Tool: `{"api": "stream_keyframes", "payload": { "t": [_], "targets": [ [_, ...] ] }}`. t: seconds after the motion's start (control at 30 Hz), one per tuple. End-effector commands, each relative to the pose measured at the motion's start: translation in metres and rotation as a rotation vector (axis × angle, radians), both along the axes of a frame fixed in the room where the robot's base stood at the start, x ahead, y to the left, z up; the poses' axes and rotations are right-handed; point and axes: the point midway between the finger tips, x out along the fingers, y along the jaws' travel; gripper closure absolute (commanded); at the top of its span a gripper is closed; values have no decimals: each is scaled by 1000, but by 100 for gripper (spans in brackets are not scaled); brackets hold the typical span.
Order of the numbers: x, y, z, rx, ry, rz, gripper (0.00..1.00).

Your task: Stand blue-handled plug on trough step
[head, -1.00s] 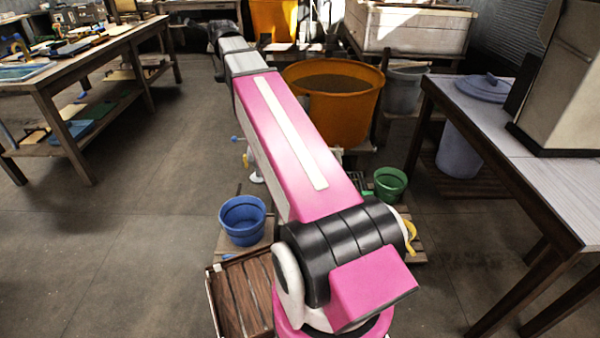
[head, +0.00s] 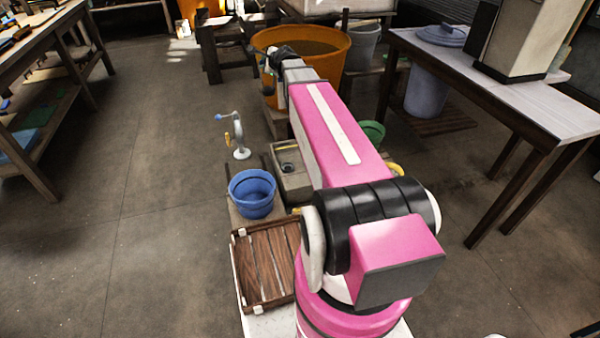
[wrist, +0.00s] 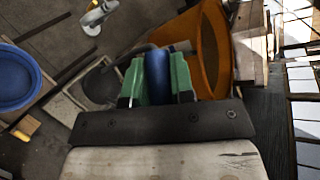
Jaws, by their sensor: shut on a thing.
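My gripper (wrist: 157,80) shows in the wrist view with its green fingers shut on a blue handle (wrist: 157,72), which I take as the plug's. In the head view, the far end of my arm is in front of the orange tub, and the plug is too small to tell there.
A blue bucket (head: 252,195) and a slatted wooden tray (head: 265,268) are left of my arm. A white stand with a crank (head: 239,140) is behind them. An orange tub (head: 330,50) is at the back, a table (head: 520,100) at right. Floor at left is clear.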

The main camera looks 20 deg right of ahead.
Motion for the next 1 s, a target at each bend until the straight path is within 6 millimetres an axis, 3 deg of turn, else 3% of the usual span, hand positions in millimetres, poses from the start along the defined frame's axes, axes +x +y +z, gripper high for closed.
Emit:
{"api": "stream_keyframes", "payload": {
  "t": [0.03,0.57,1.0],
  "targets": [
    [1,-3,-20,3,5,23,100],
    [-27,-20,-207,3,3,352,100],
    [-86,-35,-367,3,2,558,100]
  ]
}}
